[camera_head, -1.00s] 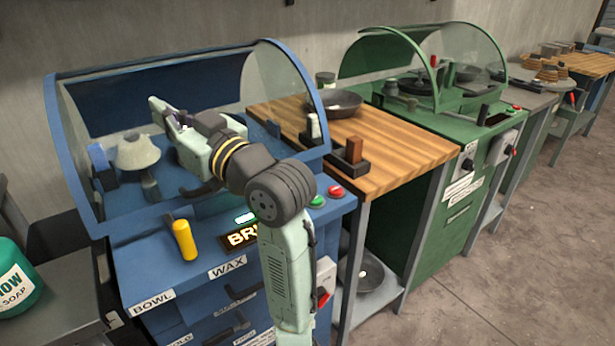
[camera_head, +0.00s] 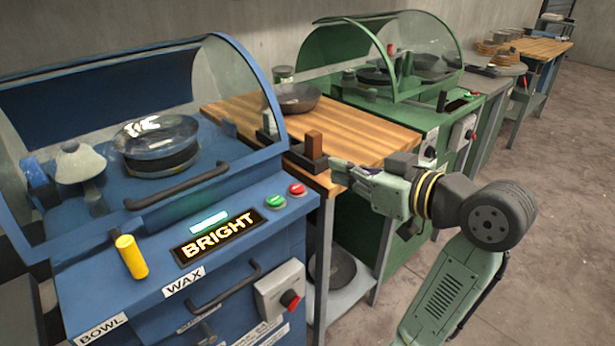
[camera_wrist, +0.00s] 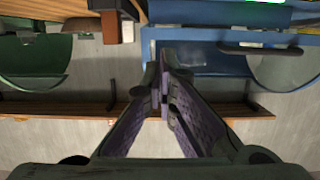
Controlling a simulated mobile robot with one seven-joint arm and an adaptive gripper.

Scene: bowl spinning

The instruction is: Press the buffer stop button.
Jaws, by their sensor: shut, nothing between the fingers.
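The blue buffing machine (camera_head: 180,215) stands at left under a clear curved cover. On its front right corner are a red button (camera_head: 297,189), which looks like the stop, and a green button (camera_head: 275,202) to its left. A lit "BRIGHT" sign (camera_head: 218,237) is beside them. A shiny bowl (camera_head: 157,132) sits on the round pad under the cover. My gripper (camera_head: 336,166) is shut and empty, to the right of the red button and apart from it, near the wooden bench edge. The wrist view shows the closed fingers (camera_wrist: 161,78); I cannot make out the red button there.
A wooden bench (camera_head: 360,130) carries a dark bowl (camera_head: 297,97) and a small holder with a brown block (camera_head: 314,145). A yellow-handled lever (camera_head: 132,257) and a switch box with a red knob (camera_head: 290,300) project from the blue machine. Open floor is at right.

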